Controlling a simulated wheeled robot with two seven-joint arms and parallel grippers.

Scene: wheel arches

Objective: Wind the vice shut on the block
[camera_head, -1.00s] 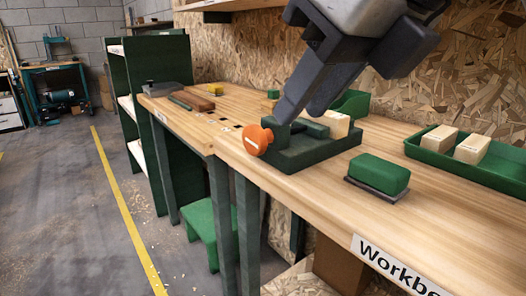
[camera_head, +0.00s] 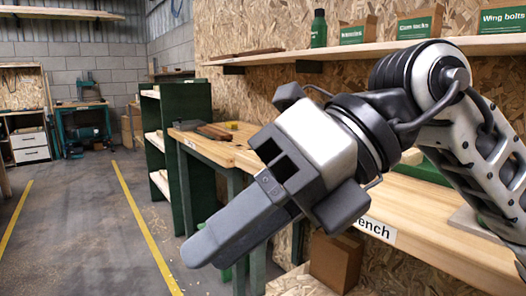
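My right gripper (camera_head: 205,250) fills the middle of the head view, its arm coming in from the right. Its long grey fingers point down and to the left, in front of the bench edge. They overlap from this angle, so I cannot tell whether they are open or shut. The vice, its orange handle and the wooden block are not visible; my gripper and arm cover that part of the workbench (camera_head: 440,216). My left gripper is not in view.
A green tray (camera_head: 424,172) shows partly behind my arm. A shelf (camera_head: 365,51) above holds boxes and a green bottle (camera_head: 318,29). A green shelf unit (camera_head: 188,115) stands left of the bench. A cardboard box (camera_head: 335,262) sits below.

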